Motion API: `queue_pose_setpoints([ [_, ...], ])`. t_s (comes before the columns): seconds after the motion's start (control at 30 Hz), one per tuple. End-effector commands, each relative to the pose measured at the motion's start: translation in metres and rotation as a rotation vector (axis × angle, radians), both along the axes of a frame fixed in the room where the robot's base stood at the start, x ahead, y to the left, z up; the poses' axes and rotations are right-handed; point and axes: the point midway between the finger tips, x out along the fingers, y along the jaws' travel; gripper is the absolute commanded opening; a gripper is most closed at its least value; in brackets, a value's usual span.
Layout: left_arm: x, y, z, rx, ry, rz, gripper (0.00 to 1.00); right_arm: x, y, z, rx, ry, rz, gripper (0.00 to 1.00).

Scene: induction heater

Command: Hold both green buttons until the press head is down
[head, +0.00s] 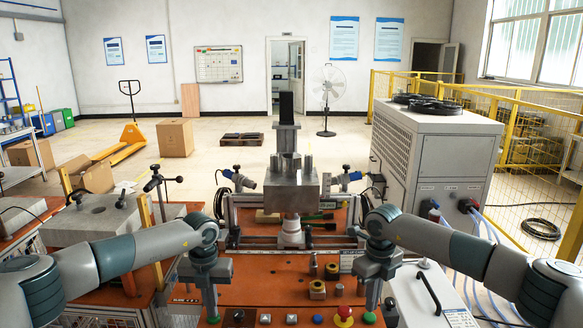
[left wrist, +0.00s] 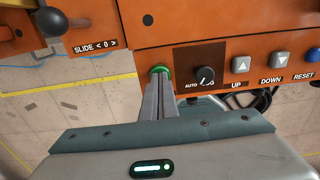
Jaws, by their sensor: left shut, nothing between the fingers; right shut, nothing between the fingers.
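The left green button (head: 213,320) is at the front left of the orange control panel. My left gripper (head: 211,312) is shut and points down at it. In the left wrist view the fingertips (left wrist: 160,80) cover part of the green button (left wrist: 159,69) and appear to touch it. The right green button (head: 369,318) is at the front right of the panel. My right gripper (head: 371,306) is shut and points down at it; contact cannot be told. The metal press head (head: 291,190) stands above a white cylindrical part (head: 291,234); the gap is unclear.
A red emergency button (head: 343,317) on a yellow base lies between the green buttons. The panel also has a black selector knob (left wrist: 205,76) and UP, DOWN and RESET buttons. Several small brass pieces (head: 318,289) stand on the orange bench. A white cabinet (head: 436,150) stands right.

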Motion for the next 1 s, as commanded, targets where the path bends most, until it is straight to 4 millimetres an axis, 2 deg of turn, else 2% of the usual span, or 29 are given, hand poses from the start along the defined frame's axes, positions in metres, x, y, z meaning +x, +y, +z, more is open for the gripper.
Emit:
queue_pose_setpoints([
  [0.2,0.001,0.000,0.017,-0.001,-0.003,0.000,0.00,0.000,0.000,0.000,0.000,0.000,0.000,0.00],
  [0.67,0.001,0.000,0.022,-0.001,-0.003,0.000,0.00,0.000,0.000,0.001,0.000,0.000,0.000,0.00],
  [1.0,0.001,0.000,0.051,-0.001,-0.004,0.001,0.00,0.000,0.000,0.015,0.000,0.000,0.000,0.00],
])
